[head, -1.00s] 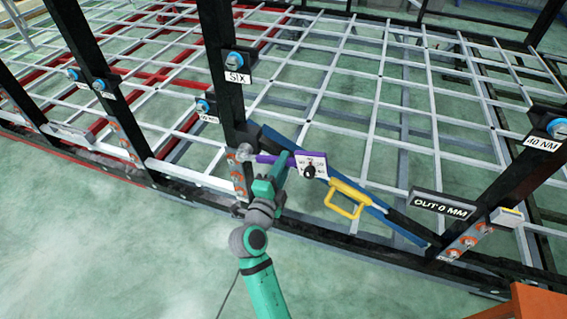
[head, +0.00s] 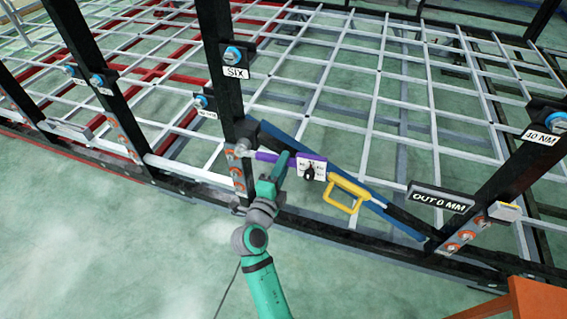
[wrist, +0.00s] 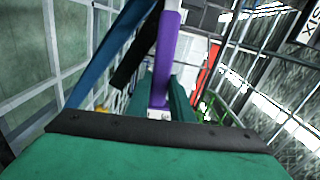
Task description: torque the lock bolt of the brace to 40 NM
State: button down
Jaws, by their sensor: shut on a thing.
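A purple torque wrench (head: 265,156) with a white dial plate (head: 312,168) lies nearly level in front of the brace. My gripper (head: 280,172) is shut on the purple wrench, which also runs up the middle of the wrist view (wrist: 168,60). The wrench's left end is close to a grey bolt head (head: 243,148) at the foot of the black post marked SIX; I cannot tell whether it sits on it. The blue brace (head: 385,207) slopes down to the right post and carries a yellow handle (head: 347,192).
An "OUT 0 MM" sign (head: 440,199) stands by the brace's lower end. A "40 NM" label (head: 540,137) is on the right post (head: 500,185). Orange bolts line both posts' feet. A grid of grey bars fills the back. An orange surface (head: 535,300) is at the lower right.

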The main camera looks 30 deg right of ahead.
jog(key=shift+f+m, duration=0.9)
jog(key=shift+f, duration=0.2)
jog(key=shift+f, duration=0.15)
jog(key=shift+f+m, duration=0.4)
jog(key=shift+f, duration=0.05)
jog(key=shift+r+n, duration=0.3)
jog(key=shift+r, duration=0.1)
dwell(0.4)
jog(key=v, duration=0.6)
dwell(0.8)
jog(key=shift+w, duration=0.1)
